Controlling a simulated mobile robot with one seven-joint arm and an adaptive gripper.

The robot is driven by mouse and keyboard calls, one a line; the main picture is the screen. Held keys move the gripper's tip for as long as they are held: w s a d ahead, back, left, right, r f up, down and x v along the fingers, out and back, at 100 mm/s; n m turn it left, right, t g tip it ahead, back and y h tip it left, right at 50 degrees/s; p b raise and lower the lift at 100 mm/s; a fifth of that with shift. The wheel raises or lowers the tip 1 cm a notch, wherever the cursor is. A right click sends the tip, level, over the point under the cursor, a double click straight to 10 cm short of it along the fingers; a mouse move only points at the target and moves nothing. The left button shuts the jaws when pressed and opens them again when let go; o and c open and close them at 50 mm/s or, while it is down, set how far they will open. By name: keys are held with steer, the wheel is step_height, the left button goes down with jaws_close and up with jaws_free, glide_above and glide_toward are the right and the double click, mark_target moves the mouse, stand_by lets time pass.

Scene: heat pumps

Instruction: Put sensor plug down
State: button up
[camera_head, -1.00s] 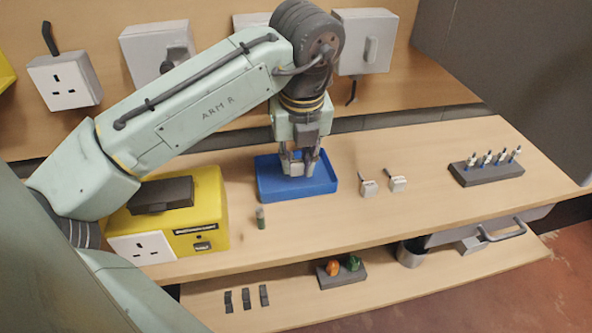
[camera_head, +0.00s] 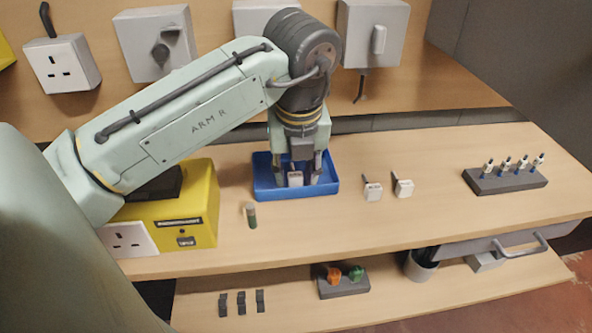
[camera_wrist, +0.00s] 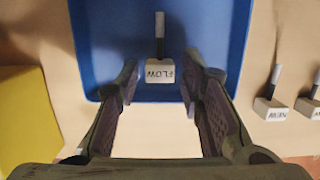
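A white sensor plug marked FLOW (camera_wrist: 160,72), with a grey-and-white stem, rests in the blue tray (camera_wrist: 90,45). In the head view the plug (camera_head: 295,179) shows inside the tray (camera_head: 330,188). My gripper (camera_wrist: 160,85) is open, with one finger on each side of the plug and a visible gap to both. In the head view my gripper (camera_head: 297,178) reaches down into the tray.
A yellow box (camera_head: 200,205) and a small green cylinder (camera_head: 251,215) are to the left. A dark rack with several probes (camera_head: 505,179) stands farther right.

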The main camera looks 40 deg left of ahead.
steer(key=shift+o, duration=0.3)
step_height(320, 180, up, 12)
steer(key=s+d, duration=0.1)
steer(key=shift+s+d, duration=0.3)
steer(key=shift+d, duration=0.1)
steer(key=shift+f, duration=0.1)
stand_by(0.4)
